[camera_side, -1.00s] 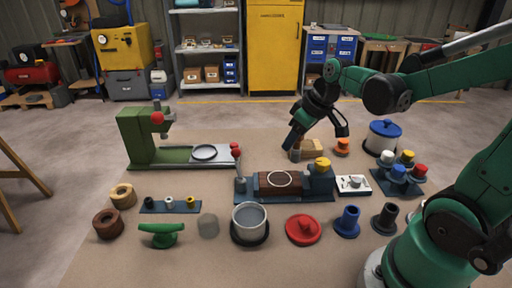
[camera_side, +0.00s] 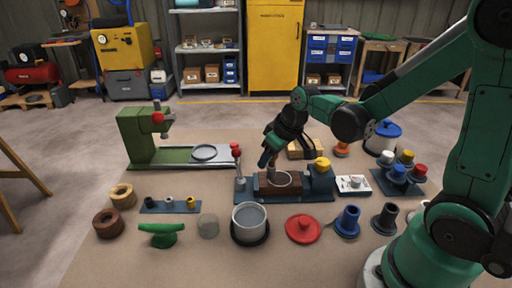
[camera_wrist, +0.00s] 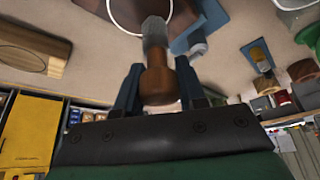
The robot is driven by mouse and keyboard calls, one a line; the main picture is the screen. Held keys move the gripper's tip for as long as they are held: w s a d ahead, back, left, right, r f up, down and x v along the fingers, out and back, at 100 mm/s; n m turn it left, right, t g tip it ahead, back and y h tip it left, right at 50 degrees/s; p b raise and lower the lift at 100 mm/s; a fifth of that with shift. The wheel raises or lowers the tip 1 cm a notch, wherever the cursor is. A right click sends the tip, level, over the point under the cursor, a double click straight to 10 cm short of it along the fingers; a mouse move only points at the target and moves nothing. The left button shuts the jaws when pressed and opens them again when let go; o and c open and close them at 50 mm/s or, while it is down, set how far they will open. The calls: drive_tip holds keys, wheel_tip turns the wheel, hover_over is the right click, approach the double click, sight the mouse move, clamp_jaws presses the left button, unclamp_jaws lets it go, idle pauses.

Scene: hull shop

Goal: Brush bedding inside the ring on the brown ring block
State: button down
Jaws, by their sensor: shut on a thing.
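The brown ring block (camera_side: 265,188) sits in a blue vise-like fixture at the middle of the bench. Its pale ring (camera_side: 290,182) lies on top and also shows at the top edge of the wrist view (camera_wrist: 113,20). My gripper (camera_side: 264,163) is just above the block's left part. In the wrist view my gripper (camera_wrist: 158,88) is shut on the wooden handle of a brush (camera_wrist: 157,82). The brush's grey bristles point toward the ring and overlap its near edge in the picture. I cannot tell whether the bristles touch the block.
The blue fixture (camera_side: 320,180) has a yellow knob at right and a red-topped lever at left. A pale wooden block (camera_side: 302,149) stands behind. A green press (camera_side: 135,140) is at left. A grey pot (camera_side: 249,222) and red lid (camera_side: 303,229) stand in front.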

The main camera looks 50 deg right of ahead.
drive_tip(key=shift+w+a, duration=0.45)
drive_tip(key=shift+s+d, duration=2.25)
drive_tip(key=shift+s+a, duration=0.25)
drive_tip(key=shift+a, duration=0.05)
drive_tip(key=shift+w+a, duration=0.25)
drive_tip(key=shift+a, duration=0.05)
drive_tip(key=shift+w+a, duration=1.9)
drive_tip(key=shift+w, duration=0.05)
drive_tip(key=shift+s+d, duration=2.25)
wheel_tip(320, 180, up, 8)
drive_tip(key=shift+w, duration=0.1)
